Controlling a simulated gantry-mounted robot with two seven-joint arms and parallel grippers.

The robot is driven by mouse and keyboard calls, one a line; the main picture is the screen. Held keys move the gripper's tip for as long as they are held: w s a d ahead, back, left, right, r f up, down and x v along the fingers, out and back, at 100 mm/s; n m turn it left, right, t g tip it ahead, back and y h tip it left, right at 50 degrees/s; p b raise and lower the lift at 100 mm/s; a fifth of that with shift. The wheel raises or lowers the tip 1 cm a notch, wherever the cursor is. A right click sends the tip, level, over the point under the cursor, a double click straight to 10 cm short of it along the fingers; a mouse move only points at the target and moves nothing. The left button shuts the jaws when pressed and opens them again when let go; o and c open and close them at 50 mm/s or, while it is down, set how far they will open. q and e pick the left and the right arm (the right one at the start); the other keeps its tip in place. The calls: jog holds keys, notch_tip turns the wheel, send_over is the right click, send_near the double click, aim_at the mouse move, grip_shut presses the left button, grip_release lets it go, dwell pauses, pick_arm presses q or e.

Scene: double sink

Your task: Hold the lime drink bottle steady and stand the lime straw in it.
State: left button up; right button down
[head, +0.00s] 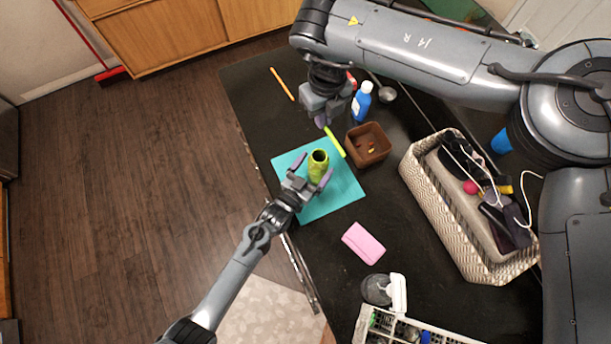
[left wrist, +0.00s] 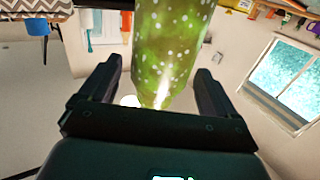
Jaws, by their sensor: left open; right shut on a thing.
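The lime drink bottle (head: 318,167) stands upright on a teal mat (head: 347,190); its open top faces the head camera. My left gripper (head: 311,175) is open with its fingers around the bottle's lower side. In the left wrist view the speckled green bottle (left wrist: 172,45) is between the two fingers (left wrist: 160,88), with gaps on both sides. My right gripper (head: 322,122) is shut on the lime straw (head: 335,143), above and to the right of the bottle in the head view. The straw is tilted and apart from the bottle. Its upper end is hidden by the gripper.
A brown square bowl (head: 368,146) is right of the straw. A blue bottle (head: 362,102) and a metal cup (head: 387,94) stand behind. An orange stick (head: 282,84) lies at the back left. A pink sponge (head: 363,243) and a large woven basket (head: 440,205) are toward the right.

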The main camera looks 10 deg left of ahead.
pick_arm(q)
jog(key=shift+x, duration=1.15)
jog(key=c, duration=1.1)
pick_arm(e)
notch_tip(320, 180, down, 13)
dwell(0.3)
jog(key=c, duration=1.2)
grip_release()
